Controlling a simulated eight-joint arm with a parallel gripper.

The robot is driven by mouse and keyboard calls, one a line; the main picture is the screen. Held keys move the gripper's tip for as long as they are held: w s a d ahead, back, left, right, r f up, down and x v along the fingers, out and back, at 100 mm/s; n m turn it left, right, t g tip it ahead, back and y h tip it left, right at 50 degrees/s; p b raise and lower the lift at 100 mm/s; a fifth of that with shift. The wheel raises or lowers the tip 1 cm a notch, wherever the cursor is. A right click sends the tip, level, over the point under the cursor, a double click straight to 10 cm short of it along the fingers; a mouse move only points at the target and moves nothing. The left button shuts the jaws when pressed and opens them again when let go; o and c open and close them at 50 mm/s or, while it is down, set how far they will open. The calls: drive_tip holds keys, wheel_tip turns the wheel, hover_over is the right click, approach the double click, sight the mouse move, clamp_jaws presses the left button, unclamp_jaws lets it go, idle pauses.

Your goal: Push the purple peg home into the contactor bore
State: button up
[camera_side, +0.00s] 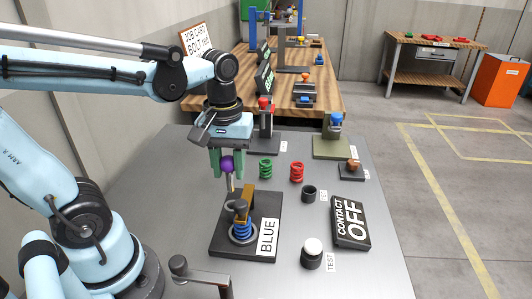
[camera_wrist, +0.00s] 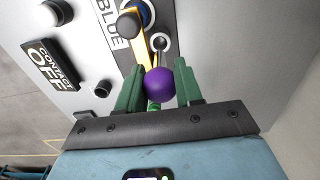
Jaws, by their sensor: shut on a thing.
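My gripper (camera_side: 227,174) has green fingers and is shut on the purple peg (camera_side: 227,162), gripping its round purple head. A thin pale shaft shows below the head, above the back edge of the black plate marked BLUE (camera_side: 266,236). In the wrist view the purple head (camera_wrist: 160,84) sits between the green fingers (camera_wrist: 159,92), with a small silver round part (camera_wrist: 158,43) just beyond it. A small black open cup (camera_side: 309,193) stands right of the plate, apart from the peg. I cannot tell for certain which opening is the contactor bore.
The BLUE plate carries a blue spring (camera_side: 242,230), a black knob and an orange bar (camera_side: 247,196). A CONTACT OFF sign (camera_side: 350,222), a white-topped TEST button (camera_side: 312,248), and green (camera_side: 265,169) and red springs (camera_side: 297,172) stand nearby.

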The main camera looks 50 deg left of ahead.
sight(231, 190)
drive_tip(key=shift+f, duration=1.5)
drive_tip(key=shift+f, duration=1.45)
drive_tip(key=shift+r, duration=1.15)
drive_tip(key=shift+f, duration=1.15)
idle(1.1)
drive_tip(key=o, duration=1.2)
drive_tip(key=shift+c, duration=0.2)
drive_tip(key=shift+r, duration=0.1)
